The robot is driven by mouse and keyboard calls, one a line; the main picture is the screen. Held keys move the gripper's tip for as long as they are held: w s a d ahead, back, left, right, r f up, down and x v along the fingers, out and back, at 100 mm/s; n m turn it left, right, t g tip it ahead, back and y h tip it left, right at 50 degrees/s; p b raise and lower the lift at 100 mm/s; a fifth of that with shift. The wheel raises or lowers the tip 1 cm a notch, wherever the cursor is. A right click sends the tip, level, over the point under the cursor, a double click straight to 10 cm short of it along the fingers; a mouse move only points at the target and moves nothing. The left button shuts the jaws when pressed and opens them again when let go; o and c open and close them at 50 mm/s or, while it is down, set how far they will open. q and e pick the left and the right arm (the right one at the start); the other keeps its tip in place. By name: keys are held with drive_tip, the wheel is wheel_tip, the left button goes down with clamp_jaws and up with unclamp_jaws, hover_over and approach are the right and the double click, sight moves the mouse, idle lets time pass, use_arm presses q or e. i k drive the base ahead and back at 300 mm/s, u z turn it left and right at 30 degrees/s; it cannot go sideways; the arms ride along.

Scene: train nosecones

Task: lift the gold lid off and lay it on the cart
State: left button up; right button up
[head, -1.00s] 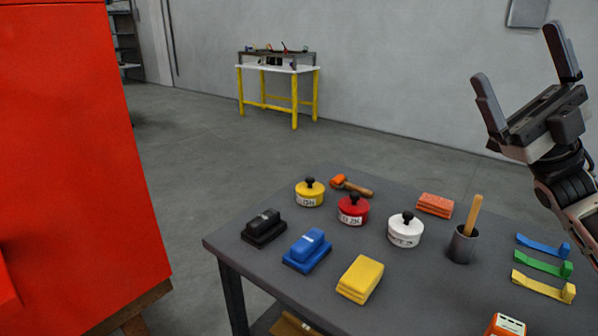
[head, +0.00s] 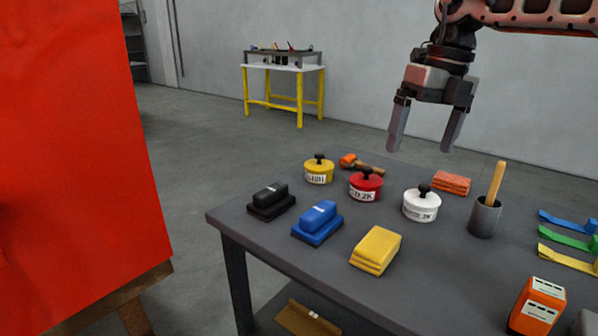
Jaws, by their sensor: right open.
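The gold lid, with a black knob, sits on the yellow-gold tin (head: 319,173) at the back left of the dark grey cart (head: 270,238). The tin carries a white label. My right gripper (head: 421,148) is open and empty, fingers pointing down, in the air above the back of the cart. In the picture it is to the right of the gold tin and above the red and white tins. My left gripper is not in view.
A red tin (head: 366,187) and a white tin (head: 421,206) stand right of the gold one. An orange-headed mallet (head: 362,163) lies just behind. Black (head: 271,201) and blue blocks (head: 318,222) and a yellow cloth (head: 376,249) lie in front. A large red panel (head: 75,150) fills the left.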

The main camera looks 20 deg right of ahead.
sight(319, 166)
drive_tip(key=u, duration=0.05)
drive_tip(key=i, duration=1)
